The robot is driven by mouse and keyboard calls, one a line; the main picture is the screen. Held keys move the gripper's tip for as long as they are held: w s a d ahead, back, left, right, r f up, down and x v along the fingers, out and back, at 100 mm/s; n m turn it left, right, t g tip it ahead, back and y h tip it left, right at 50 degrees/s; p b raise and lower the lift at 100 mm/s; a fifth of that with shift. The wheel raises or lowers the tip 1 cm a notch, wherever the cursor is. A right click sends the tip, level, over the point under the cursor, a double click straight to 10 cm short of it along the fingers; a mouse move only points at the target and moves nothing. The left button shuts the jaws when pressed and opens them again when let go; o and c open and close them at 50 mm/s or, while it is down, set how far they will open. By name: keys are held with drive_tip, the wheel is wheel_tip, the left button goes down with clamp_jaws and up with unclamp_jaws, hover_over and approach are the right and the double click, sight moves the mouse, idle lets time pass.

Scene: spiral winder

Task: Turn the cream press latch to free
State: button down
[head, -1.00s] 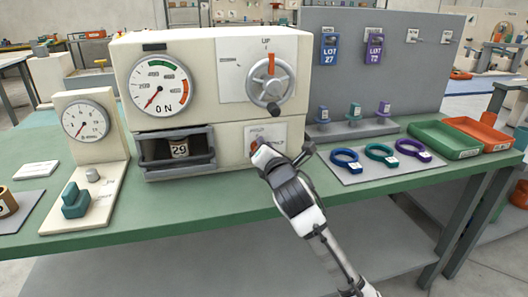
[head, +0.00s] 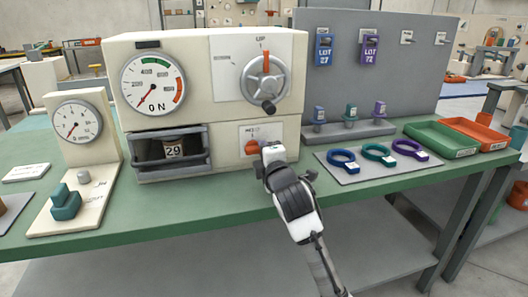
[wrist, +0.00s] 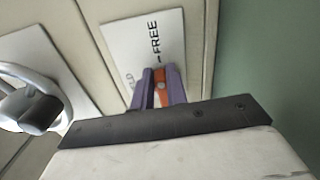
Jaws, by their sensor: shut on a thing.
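The cream press (head: 205,80) stands on the green bench. Its orange latch (head: 252,147) sits on a white label plate at the lower right of its front. My gripper (head: 262,151) reaches the latch from the front right and partly covers the plate. In the wrist view, the purple fingers of my gripper (wrist: 159,82) are shut on the orange latch (wrist: 160,90), one on each side. The word FREE and its mark (wrist: 157,55) show just beyond the fingertips, roughly in line with the latch. The HOLD lettering is partly hidden.
A round handwheel (head: 265,78) with a dark knob sits above the latch. An open drawer (head: 172,152) holding a part marked 29 is to the left. Coloured rings lie on a grey mat (head: 350,174) at right, before green and orange trays (head: 440,137).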

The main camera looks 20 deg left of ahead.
drive_tip(key=shift+f+m, duration=0.1)
drive_tip(key=shift+m, duration=0.3)
drive_tip(key=c, duration=1.4)
unclamp_jaws()
drive_tip(key=b+v, duration=0.2)
drive_tip(key=v, duration=1.1)
drive_tip(key=shift+s+d, duration=0.25)
drive_tip(key=shift+s, duration=0.1)
